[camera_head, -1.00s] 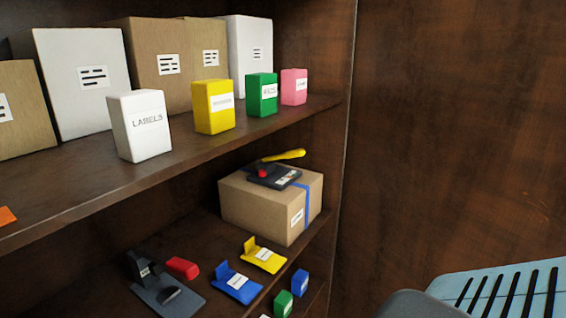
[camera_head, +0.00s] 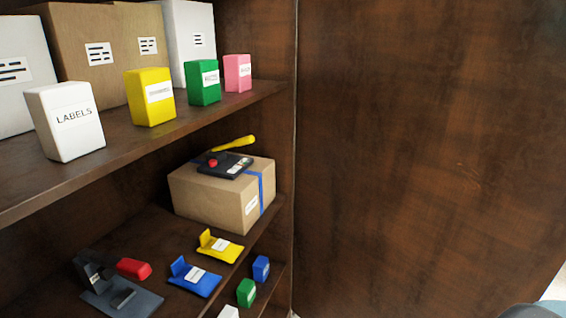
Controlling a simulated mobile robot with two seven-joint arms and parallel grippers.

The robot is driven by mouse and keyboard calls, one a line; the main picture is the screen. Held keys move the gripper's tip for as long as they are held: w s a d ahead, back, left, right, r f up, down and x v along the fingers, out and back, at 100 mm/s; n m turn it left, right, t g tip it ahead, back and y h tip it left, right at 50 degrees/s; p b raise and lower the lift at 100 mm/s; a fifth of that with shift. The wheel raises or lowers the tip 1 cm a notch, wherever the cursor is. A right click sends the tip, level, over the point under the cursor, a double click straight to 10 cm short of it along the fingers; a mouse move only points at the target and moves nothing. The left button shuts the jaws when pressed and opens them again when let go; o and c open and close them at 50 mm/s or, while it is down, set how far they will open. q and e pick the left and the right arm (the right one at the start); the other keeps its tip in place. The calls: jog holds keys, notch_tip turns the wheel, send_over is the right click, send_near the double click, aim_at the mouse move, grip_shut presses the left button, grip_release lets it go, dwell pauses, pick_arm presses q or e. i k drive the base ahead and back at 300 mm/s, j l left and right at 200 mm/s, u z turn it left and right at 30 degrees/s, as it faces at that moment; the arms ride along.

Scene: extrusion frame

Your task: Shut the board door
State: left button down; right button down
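A large dark brown wooden panel (camera_head: 430,150), which looks like the door, fills the right half of the head view. It meets the shelf unit along a vertical edge near the middle of the picture. It stands open at an angle to the shelves, whose contents are in plain sight. No handle shows on the visible part of the panel. Neither of my grippers is in view.
The upper shelf (camera_head: 160,138) holds cartons and small white, yellow, green and pink boxes. Below, a cardboard box (camera_head: 215,200) carries a black device with a yellow handle. Blue and yellow holders and a black stand with a red part (camera_head: 134,268) sit lower.

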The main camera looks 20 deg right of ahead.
aim_at(430, 175)
jog(key=z, duration=0.45)
jog(key=l+u, duration=0.1)
jog(key=l, duration=0.35)
jog(key=k+l, duration=0.1)
jog(key=l, duration=0.4)
jog(key=k+l+u, duration=0.15)
jog(key=l, duration=0.2)
jog(key=l+u, duration=0.1)
jog(key=l, duration=0.3)
jog(key=k+l+u, duration=0.15)
jog(key=l, duration=0.2)
jog(key=k+l+u, duration=0.1)
jog(key=l, duration=0.2)
jog(key=k+l+u, duration=0.15)
jog(key=l, duration=0.2)
jog(key=k+l+u, duration=0.1)
jog(key=l, duration=0.2)
jog(key=k+l+u, duration=0.15)
jog(key=l, duration=0.15)
jog(key=l+u, duration=0.1)
jog(key=l, duration=0.2)
jog(key=l+u, duration=0.15)
jog(key=l, duration=0.6)
jog(key=k+l+u, duration=0.1)
jog(key=l, duration=0.6)
